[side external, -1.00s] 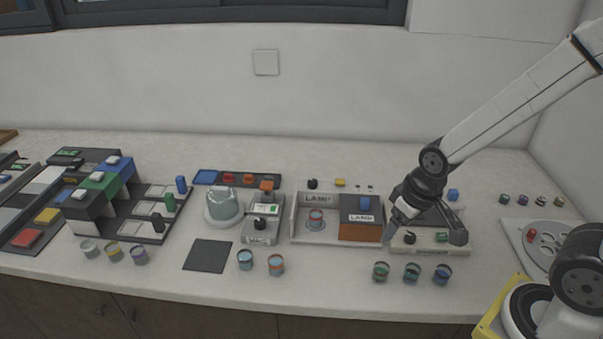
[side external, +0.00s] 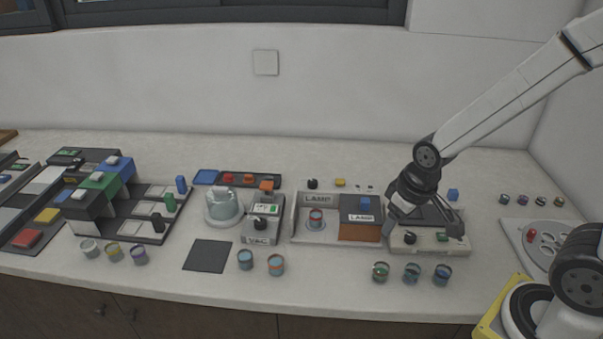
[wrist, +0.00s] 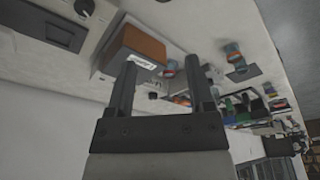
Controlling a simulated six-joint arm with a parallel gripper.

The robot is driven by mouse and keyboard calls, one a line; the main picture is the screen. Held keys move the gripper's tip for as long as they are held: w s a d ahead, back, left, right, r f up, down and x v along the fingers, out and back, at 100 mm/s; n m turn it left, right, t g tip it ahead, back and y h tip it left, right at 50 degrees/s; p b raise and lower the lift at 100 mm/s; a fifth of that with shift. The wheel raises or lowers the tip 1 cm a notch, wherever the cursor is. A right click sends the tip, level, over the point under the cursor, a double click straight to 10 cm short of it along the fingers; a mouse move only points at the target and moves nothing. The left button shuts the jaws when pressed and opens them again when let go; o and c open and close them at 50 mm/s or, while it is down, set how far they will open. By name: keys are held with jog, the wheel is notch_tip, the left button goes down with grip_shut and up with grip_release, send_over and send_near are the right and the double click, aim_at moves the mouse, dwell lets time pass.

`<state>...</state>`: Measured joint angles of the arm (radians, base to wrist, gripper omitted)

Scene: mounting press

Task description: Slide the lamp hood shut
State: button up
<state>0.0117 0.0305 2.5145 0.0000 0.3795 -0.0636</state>
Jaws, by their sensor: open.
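The lamp hood (side external: 360,230) is a box with an orange-brown front, a dark top and a blue block on top. It sits at the right end of the pale lamp station (side external: 299,225), beside a small cup (side external: 316,216) on a round seat, which is uncovered. My gripper (side external: 425,224) is open and empty just right of the hood, over the right-hand device. In the wrist view the hood (wrist: 145,42) shows beyond my gripper (wrist: 161,62), its dark labelled edge near one finger. Whether a finger touches the hood I cannot tell.
A pale device with a black knob (side external: 410,238) lies under my gripper. Several small cups (side external: 411,272) stand in front of it. A VAC unit (side external: 262,225) and glass dome (side external: 223,206) stand left of the lamp station. Counter in front of the lamp station is clear.

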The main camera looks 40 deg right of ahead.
aim_at(365, 200)
jog(key=w+d+n, duration=0.2)
jog(key=w, duration=0.2)
jog(key=w+d+n+g, duration=0.1)
jog(key=w+d+n, duration=0.1)
jog(key=w+n, duration=0.1)
jog(key=w+d+n+g, duration=0.1)
jog(key=w+d+n, duration=0.1)
jog(key=w, duration=0.4)
jog(key=shift+d+n, duration=0.4)
jog(key=shift+d, duration=0.1)
jog(key=shift+w+d+n, duration=0.25)
jog(key=shift+d+n, duration=0.05)
jog(key=shift+f, duration=0.1)
jog(key=shift+f, duration=3.8)
grip_shut()
